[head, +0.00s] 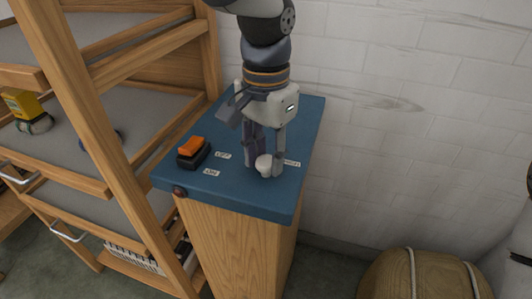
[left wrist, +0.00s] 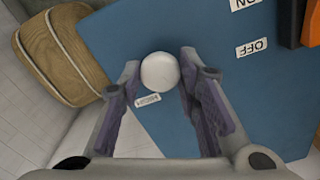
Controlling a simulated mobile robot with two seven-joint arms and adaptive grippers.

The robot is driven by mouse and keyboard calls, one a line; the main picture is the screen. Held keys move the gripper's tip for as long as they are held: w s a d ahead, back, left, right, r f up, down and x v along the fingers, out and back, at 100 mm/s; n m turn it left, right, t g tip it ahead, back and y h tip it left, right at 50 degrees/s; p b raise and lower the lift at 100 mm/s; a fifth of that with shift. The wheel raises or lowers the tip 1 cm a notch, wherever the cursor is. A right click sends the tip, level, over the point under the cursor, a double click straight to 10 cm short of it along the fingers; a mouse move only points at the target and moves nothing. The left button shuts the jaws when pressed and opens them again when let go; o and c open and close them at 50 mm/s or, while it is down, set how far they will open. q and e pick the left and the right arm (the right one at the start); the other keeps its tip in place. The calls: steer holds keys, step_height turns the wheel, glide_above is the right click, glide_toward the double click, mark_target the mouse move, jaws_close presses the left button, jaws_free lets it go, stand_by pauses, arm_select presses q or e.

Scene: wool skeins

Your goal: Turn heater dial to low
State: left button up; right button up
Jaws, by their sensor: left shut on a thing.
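A white round knob (head: 264,166), the only dial-like thing in view, stands on the blue top (head: 235,190) of a wooden cabinet. It also shows in the left wrist view (left wrist: 160,72), with no clear pointer mark. My left gripper (head: 267,168) reaches down from above and is shut on the knob, one finger on each side; its purple-padded fingers also show in the left wrist view (left wrist: 162,78). A small white label (head: 292,163) lies beside the knob; its writing is too small to read. My right gripper is not in view.
An orange and black switch (head: 193,151) sits left of the knob, with an OFF label (left wrist: 252,47) and an ON label (left wrist: 243,3) beside it. A wooden shelf rack (head: 85,120) stands left, a white brick wall (head: 420,120) behind. A wooden barrel-like thing (head: 425,275) is at lower right.

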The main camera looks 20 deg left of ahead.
mark_target(266, 161)
arm_select(q)
steer(key=shift+n, duration=2.2)
steer(key=o, duration=1.1)
steer(key=shift+o, duration=0.2)
step_height(266, 161, up, 12)
